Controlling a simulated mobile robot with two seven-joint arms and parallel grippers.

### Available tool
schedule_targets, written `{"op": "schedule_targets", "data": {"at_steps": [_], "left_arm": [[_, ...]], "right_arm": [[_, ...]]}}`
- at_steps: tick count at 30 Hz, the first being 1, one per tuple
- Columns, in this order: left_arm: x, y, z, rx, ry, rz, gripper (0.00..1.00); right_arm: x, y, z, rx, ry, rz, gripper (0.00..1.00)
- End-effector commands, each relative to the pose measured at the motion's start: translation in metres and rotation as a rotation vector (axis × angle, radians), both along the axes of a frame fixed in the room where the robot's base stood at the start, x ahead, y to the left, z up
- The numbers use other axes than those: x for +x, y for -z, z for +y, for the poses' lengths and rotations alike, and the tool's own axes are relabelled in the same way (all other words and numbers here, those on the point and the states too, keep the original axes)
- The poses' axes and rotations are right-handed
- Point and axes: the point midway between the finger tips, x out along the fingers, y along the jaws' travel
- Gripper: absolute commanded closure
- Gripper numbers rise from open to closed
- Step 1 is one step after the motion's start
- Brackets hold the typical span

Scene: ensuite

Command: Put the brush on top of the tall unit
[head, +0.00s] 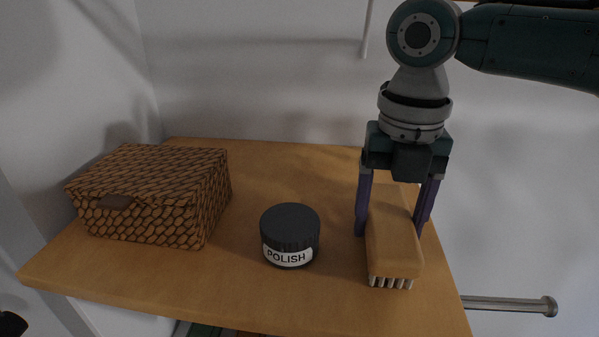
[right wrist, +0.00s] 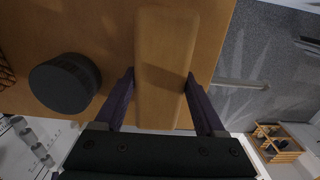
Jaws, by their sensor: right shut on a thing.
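The brush (head: 393,243) has a light wooden back and pale bristles underneath. It is at the right side of the wooden top of the tall unit (head: 225,290), bristles down. The bristles look to be at the surface, but I cannot tell if they bear on it. My right gripper (head: 391,230) comes down from above and is shut on the brush, one purple finger along each long side. In the right wrist view the brush back (right wrist: 163,65) lies between the fingers (right wrist: 158,85). My left gripper is not in view.
A black polish tin (head: 290,236) stands left of the brush, with a gap between. A woven lidded box (head: 150,195) sits at the left. The top's right edge is close beside the brush; a metal rail (head: 510,305) lies beyond it. The back middle is clear.

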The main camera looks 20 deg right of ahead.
Motion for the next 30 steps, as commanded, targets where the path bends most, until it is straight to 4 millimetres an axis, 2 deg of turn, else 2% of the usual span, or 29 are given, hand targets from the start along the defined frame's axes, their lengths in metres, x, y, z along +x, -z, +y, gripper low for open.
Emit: {"op": "schedule_targets", "data": {"at_steps": [2,3,9,16,20,23,30], "left_arm": [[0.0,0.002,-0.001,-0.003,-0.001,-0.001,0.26],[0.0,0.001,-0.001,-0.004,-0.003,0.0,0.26],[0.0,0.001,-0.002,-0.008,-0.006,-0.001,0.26],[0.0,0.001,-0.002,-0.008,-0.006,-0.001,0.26],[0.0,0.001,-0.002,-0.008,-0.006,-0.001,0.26],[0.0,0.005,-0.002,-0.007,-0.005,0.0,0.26],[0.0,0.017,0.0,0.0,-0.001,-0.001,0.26]], "right_arm": [[0.0,0.003,0.0,0.0,0.0,0.0,0.91],[0.0,0.002,0.0,0.0,0.0,0.0,0.23],[0.0,0.002,0.0,0.001,0.0,0.001,0.01],[0.0,0.002,0.0,0.0,0.0,0.0,0.0],[0.0,-0.005,0.0,0.0,0.0,-0.001,0.0],[0.001,-0.021,0.0,0.0,-0.001,-0.005,0.0],[0.001,-0.075,0.0,0.001,0.0,-0.005,0.0]]}}
